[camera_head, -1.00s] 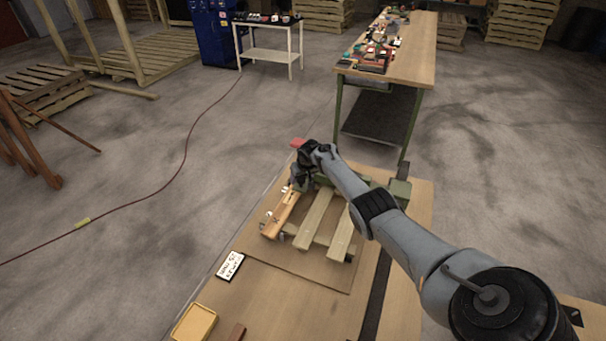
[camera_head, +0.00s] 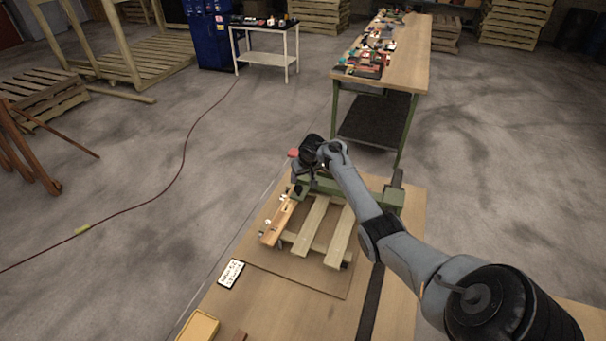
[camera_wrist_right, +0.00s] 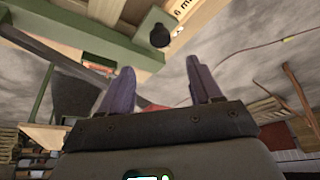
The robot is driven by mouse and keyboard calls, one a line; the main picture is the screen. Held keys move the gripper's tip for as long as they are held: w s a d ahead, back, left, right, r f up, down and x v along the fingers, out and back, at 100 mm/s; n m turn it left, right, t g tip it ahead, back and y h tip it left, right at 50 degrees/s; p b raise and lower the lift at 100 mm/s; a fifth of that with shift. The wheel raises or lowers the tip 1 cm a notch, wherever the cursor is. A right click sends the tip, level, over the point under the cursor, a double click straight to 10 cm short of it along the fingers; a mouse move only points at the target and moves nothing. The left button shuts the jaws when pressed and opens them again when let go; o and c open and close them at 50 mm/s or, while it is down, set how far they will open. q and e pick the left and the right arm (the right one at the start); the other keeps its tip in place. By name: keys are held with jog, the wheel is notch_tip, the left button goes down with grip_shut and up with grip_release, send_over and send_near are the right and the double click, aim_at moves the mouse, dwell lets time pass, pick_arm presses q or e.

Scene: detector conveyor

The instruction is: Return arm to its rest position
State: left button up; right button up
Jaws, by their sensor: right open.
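My right arm reaches in from the lower right of the head view. Its gripper (camera_head: 312,178) is above the far end of a small assembly of wooden slats (camera_head: 312,228) and a green bar (camera_head: 377,192) on the bench. In the right wrist view the two fingers of the right gripper (camera_wrist_right: 156,88) stand apart with nothing between them. The green bar also shows above the fingers there, with a dark round knob (camera_wrist_right: 159,36). The gripper's contact with the assembly cannot be told. My left gripper does not show.
The workbench (camera_head: 290,305) carries a small white sign (camera_head: 231,273) and a yellow tray (camera_head: 198,326) at its near left. A longer bench (camera_head: 412,52) with clutter and a white cart (camera_head: 266,48) stand behind.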

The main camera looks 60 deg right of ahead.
dwell(0.4)
jog(key=s+a+f+n+h, duration=0.1)
jog(key=s+a+f+n, duration=0.15)
jog(key=a, duration=0.45)
jog(key=s+a+f+n+h, duration=0.15)
jog(key=a+f, duration=0.25)
jog(key=a, duration=0.4)
jog(key=s+a+f+n+y, duration=0.15)
jog(key=s+a, duration=0.35)
jog(key=a, duration=0.6)
jog(key=s+a+n+y, duration=0.1)
jog(key=s+a+n, duration=0.3)
jog(key=a, duration=0.7)
jog(key=s+a+r+y, duration=0.3)
jog(key=s+a+r, duration=0.4)
jog(key=s+a, duration=0.55)
notch_tip(320, 180, up, 15)
jog(key=w+p, duration=0.1)
jog(key=p, duration=1.4)
jog(key=shift+w+f+p, duration=0.15)
jog(key=shift+w+p, duration=0.1)
jog(key=shift+p, duration=0.1)
